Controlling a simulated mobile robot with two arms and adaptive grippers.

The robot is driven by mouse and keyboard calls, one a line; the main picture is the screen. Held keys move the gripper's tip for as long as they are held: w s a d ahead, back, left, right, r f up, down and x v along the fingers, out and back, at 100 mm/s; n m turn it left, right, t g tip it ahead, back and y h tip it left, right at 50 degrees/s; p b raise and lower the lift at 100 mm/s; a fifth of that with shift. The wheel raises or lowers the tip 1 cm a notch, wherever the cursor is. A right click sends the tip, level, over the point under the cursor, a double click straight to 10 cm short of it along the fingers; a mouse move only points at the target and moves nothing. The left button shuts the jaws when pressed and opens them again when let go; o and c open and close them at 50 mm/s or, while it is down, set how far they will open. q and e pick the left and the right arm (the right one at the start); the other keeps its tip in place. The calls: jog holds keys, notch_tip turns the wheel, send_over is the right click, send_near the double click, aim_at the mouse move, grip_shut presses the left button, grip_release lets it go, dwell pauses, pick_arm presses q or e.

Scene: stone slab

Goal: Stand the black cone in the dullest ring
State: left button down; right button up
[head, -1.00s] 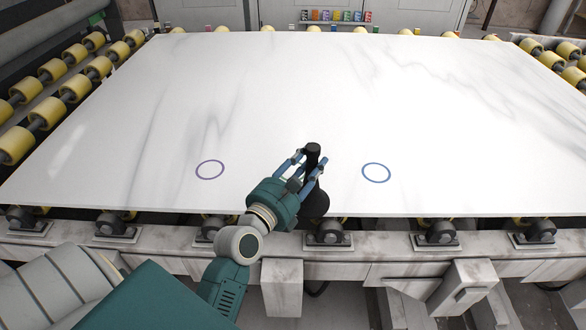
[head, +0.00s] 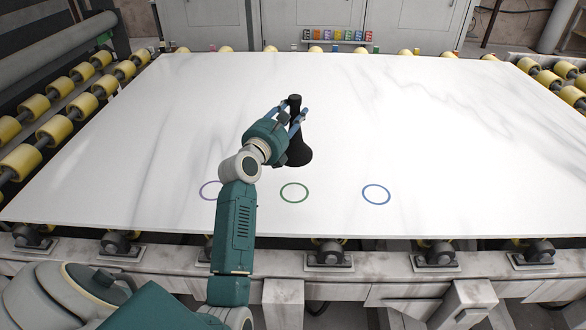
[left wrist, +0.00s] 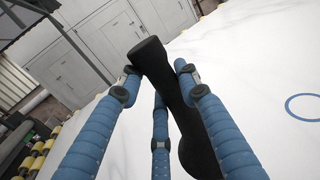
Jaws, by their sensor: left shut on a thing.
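The black cone (head: 298,153) has its wide end down and leans slightly. My left gripper (head: 291,113) is shut on its narrow upper part. In the left wrist view the cone (left wrist: 192,120) runs between the blue fingers of the left gripper (left wrist: 158,78). The cone is beyond the rings in the head view; I cannot tell how high it is over the slab. A greyish-purple ring (head: 203,184) is partly hidden by my left arm. A muted green ring (head: 294,203) lies in the middle. A stronger blue ring (head: 376,205) lies to the right. My right gripper is not in view.
The white veined stone slab (head: 450,140) is otherwise bare, with wide free room right and behind. Yellow rollers (head: 20,160) line its sides. Small coloured items (head: 335,35) stand in a row beyond the far edge, before grey cabinets.

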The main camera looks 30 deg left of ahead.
aim_at(292, 143)
pick_arm(q)
notch_tip(292, 143, down, 10)
jog(key=shift+a+f+b, duration=0.1)
jog(key=shift+f+b, duration=0.1)
jog(key=shift+b, duration=0.6)
jog(key=shift+f+b, duration=0.65)
jog(key=shift+f, duration=1.95)
jog(key=shift+f, duration=0.15)
jog(key=c, duration=1.2)
grip_release()
